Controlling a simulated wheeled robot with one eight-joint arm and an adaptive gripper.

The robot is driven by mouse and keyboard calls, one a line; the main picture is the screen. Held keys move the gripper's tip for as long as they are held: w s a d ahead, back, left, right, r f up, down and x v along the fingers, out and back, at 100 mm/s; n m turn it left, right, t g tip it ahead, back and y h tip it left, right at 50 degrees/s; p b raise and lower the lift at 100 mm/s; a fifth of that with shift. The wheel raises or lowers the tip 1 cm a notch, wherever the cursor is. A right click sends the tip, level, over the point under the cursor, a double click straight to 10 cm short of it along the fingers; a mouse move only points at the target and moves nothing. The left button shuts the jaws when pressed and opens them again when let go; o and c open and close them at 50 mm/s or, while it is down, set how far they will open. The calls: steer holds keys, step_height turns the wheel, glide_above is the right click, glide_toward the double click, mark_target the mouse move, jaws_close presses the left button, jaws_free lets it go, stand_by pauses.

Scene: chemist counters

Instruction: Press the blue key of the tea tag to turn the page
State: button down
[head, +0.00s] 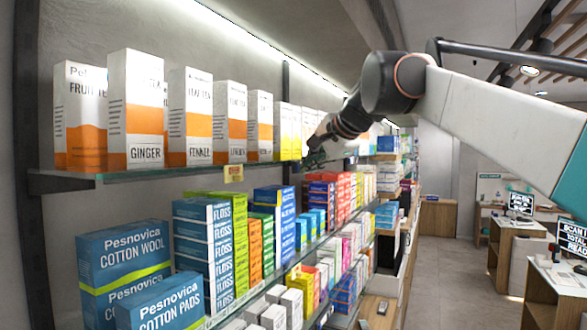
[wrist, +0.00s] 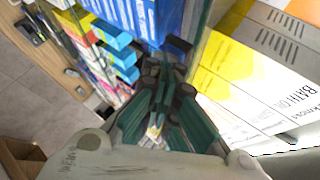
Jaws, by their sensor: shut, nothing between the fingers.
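A small yellow tag (head: 234,173) hangs on the front edge of the glass shelf below the tea boxes (head: 197,116) in the head view. It is too small to read, and I cannot make out a blue key on it. I cannot tell for certain that it is the tea tag. My gripper (head: 313,160) is shut and empty, to the right of this tag and apart from it, near the shelf's front edge. In the wrist view my gripper's dark green fingers (wrist: 165,72) are together, and no tag is clear there.
The glass shelf (head: 130,177) carries white-orange tea boxes and yellow-white boxes (head: 287,130). The yellow-white boxes stand close to my fingers. A lower shelf holds cotton wool boxes (head: 125,255) and several coloured packs. The aisle floor (head: 450,260) on the right is clear.

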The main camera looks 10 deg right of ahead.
steer(key=shift+s+d, duration=0.5)
steer(key=shift+d, duration=0.15)
steer(key=shift+s+d, duration=0.75)
steer(key=shift+d, duration=0.25)
steer(key=shift+s+d, duration=0.75)
steer(key=shift+d, duration=0.25)
